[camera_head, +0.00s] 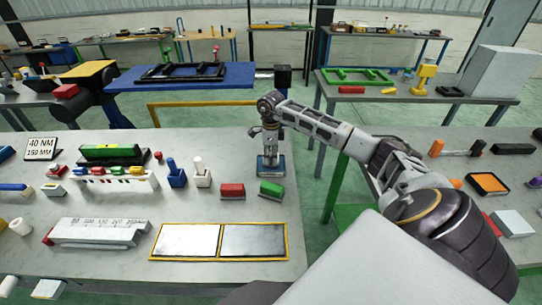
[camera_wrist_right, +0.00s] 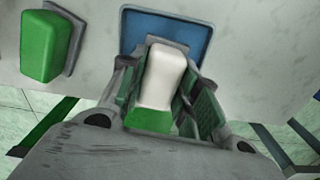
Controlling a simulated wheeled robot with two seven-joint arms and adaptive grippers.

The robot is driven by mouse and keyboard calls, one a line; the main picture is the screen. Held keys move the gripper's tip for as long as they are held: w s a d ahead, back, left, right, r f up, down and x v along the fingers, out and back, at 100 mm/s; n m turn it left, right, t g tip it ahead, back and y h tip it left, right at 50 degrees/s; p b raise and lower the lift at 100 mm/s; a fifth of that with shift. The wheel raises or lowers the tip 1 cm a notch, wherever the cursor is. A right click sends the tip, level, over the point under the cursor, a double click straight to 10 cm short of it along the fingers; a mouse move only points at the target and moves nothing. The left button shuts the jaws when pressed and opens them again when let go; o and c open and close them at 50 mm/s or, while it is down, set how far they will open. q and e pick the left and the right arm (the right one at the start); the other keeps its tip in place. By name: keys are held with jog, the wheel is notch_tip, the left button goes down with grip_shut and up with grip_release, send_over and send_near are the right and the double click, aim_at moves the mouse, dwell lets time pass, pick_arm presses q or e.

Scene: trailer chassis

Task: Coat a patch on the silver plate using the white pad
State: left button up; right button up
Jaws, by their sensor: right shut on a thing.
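The silver plate (camera_head: 253,240) lies flat in a yellow frame at the front of the grey bench, beside a paler panel (camera_head: 187,240) in the same frame. My right gripper (camera_head: 270,150) points down at the bench's right end, behind and right of the frame. In the right wrist view, the right gripper (camera_wrist_right: 170,95) is shut on the white pad (camera_wrist_right: 163,75), a white block with a green end. Behind it is a blue rectangular base (camera_wrist_right: 190,38), also seen under the gripper in the head view (camera_head: 271,166). My left gripper is out of view.
A green block (camera_head: 271,189) and a red block (camera_head: 232,191) stand between my right gripper and the frame. A white block with lettering (camera_head: 100,231) lies left of the frame. Blue and white holders (camera_head: 176,176) stand farther back. A gap separates this bench from the right one.

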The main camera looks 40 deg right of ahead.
jog(key=shift+f, duration=0.35)
dwell(0.6)
dwell(0.9)
jog(key=shift+f, duration=0.1)
dwell(0.5)
jog(key=shift+r, duration=0.6)
jog(key=shift+r+p, duration=0.8)
jog(key=shift+r, duration=0.45)
jog(key=shift+r+p, duration=0.8)
jog(key=shift+r, duration=0.95)
